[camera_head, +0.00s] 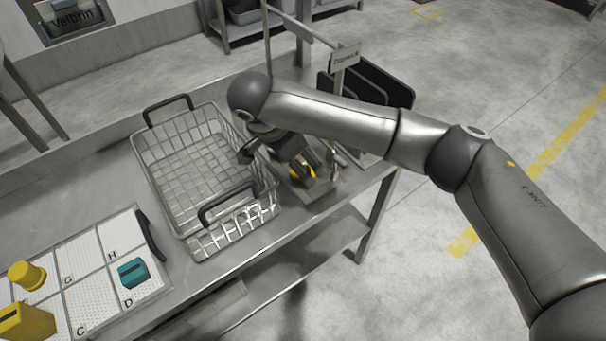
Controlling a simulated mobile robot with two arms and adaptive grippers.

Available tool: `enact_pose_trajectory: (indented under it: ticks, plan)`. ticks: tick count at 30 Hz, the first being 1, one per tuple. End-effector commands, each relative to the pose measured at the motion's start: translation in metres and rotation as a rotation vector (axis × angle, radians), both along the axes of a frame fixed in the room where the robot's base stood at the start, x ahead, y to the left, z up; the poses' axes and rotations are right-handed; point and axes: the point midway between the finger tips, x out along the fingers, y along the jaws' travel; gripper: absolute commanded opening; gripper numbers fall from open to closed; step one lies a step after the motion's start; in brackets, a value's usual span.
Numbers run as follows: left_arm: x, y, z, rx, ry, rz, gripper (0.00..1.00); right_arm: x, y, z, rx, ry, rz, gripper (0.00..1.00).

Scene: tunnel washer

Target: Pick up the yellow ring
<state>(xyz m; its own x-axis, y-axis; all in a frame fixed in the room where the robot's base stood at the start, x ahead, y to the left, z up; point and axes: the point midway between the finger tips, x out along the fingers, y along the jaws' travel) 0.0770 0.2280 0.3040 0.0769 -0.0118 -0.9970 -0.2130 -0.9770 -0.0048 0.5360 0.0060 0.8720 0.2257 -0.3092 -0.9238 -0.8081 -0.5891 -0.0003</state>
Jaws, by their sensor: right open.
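The yellow ring (297,174) is at the right end of the metal table, just right of the wire basket. It is mostly hidden behind my right gripper, and only small yellow parts show. My right gripper (304,170) points down over the ring with its fingers open, close around or beside it. I cannot tell whether the fingers touch it. My left gripper is not in view.
A wire basket (185,215) with dark handles stands left of my gripper. A white lettered tray (90,280) holds a teal piece (132,273) and yellow pieces (27,276). A post with a small sign (345,57) and dark upright panels (385,92) stand close behind my gripper.

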Motion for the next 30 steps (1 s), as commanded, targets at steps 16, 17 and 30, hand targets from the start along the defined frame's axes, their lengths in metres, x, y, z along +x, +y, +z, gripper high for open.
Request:
enact_pose_trajectory:
  ticks: [16, 17, 30]
  plan:
    - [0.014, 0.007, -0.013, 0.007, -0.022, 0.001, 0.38, 0.008, -0.008, -0.029, 0.0, 0.0, 0.001, 0.71]
    - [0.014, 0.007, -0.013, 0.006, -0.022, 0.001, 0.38, 0.008, -0.008, -0.029, 0.0, 0.0, 0.001, 0.67]
    - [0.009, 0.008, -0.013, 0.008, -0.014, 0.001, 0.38, 0.008, -0.008, -0.029, -0.001, 0.001, 0.001, 0.33]
